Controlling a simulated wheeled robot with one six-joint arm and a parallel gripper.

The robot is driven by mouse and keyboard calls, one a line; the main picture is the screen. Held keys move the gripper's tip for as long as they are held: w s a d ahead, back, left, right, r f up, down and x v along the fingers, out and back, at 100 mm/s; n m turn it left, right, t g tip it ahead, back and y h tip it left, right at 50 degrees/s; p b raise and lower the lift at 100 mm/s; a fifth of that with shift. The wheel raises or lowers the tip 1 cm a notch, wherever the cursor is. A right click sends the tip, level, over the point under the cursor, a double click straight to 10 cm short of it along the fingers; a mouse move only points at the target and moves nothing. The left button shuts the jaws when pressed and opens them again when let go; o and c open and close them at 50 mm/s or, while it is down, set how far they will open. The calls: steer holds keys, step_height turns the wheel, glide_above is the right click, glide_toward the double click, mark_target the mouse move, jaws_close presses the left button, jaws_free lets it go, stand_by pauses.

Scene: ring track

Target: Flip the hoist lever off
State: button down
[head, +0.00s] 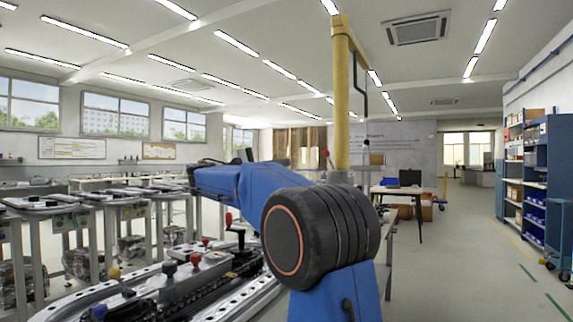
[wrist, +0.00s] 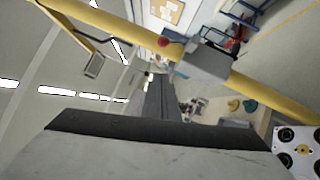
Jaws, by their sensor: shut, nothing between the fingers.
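The hoist is a yellow post (head: 341,100) with a hook arm at its top, standing beyond my blue arm. A lever with a red knob (head: 325,154) rises beside a grey box on the post in the head view. In the wrist view the yellow post (wrist: 240,82) runs diagonally, with the grey box (wrist: 204,64) on it and the red knob (wrist: 163,42) at its left. My gripper (wrist: 156,82) is shut and empty, its dark fingers pointing toward the post just below the knob in the picture. I cannot tell whether they touch the lever. My arm hides much of the head view.
A workbench track (head: 150,298) with several coloured knobs lies at front left. More benches (head: 60,203) stand further left. A desk (head: 402,189) is behind the post, and blue shelving (head: 555,170) stands at right. The floor (head: 470,270) at right is clear.

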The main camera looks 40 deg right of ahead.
mark_target(329, 159)
steer(key=s+d+r, duration=0.2)
steer(key=s+d, duration=0.2)
steer(key=d, duration=0.5)
steer(key=shift+s+d+r, duration=0.2)
steer(key=shift+s+d, duration=0.1)
steer(key=shift+d, duration=0.05)
steer(key=shift+r, duration=0.1)
steer(key=s+d+r+m+t+y, duration=0.2)
steer(key=s+m+y, duration=0.3)
steer(key=m, duration=0.3)
steer(key=shift+s+d+r, duration=0.3)
steer(key=shift+s+r, duration=0.35)
steer(key=shift+r, duration=0.1)
steer(key=shift+s, duration=0.2)
stand_by(0.3)
